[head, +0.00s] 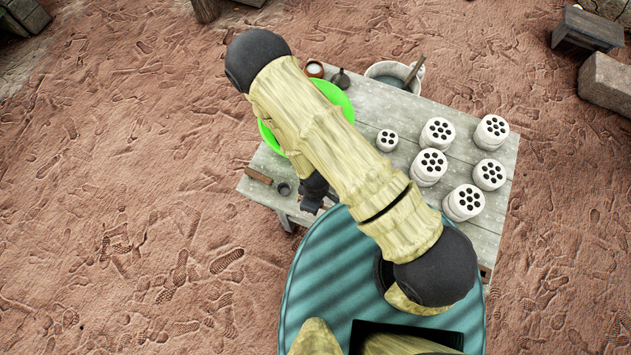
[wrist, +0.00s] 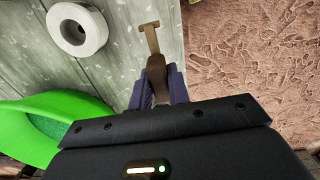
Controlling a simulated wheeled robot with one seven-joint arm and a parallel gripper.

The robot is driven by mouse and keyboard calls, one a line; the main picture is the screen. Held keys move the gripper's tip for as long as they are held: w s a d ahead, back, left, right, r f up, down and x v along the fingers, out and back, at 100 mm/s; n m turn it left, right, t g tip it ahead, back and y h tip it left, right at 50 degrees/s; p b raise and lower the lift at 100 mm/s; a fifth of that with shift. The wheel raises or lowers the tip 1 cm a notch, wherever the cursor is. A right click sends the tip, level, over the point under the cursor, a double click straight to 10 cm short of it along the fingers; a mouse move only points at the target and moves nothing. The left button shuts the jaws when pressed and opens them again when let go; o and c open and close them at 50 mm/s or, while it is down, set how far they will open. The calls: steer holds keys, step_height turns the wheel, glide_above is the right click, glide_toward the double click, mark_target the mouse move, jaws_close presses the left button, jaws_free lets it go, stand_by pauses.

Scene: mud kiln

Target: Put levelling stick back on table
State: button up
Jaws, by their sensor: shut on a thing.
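The levelling stick (wrist: 149,38) is a thin brown stick with a short crossbar at its far end, seen in the wrist view. My gripper (wrist: 157,88) is shut on its thicker brown end, between two dark blue fingers. The stick points away from the gripper, over the grey plank table (wrist: 115,75) close to its edge. I cannot tell whether it touches the tabletop. In the head view my gripper (head: 314,193) is a dark shape at the table's near left part, and my arm covers much of the table (head: 408,109). The stick cannot be made out there.
A green basin (head: 347,105) sits partly under my arm. White cylinders with holes (head: 428,168) stand on the right. A brown block (head: 258,175) and small grey cup (head: 284,188) lie at the left end. A bucket (head: 390,75) stands at the back. A pale round thing (wrist: 77,28) is near the stick.

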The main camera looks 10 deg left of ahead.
steer(key=shift+f+b, duration=1.7)
steer(key=shift+f, duration=0.75)
steer(key=shift+f, duration=0.2)
steer(key=o, duration=1.5)
steer(key=shift+r+p, duration=2.05)
steer(key=shift+r, duration=1)
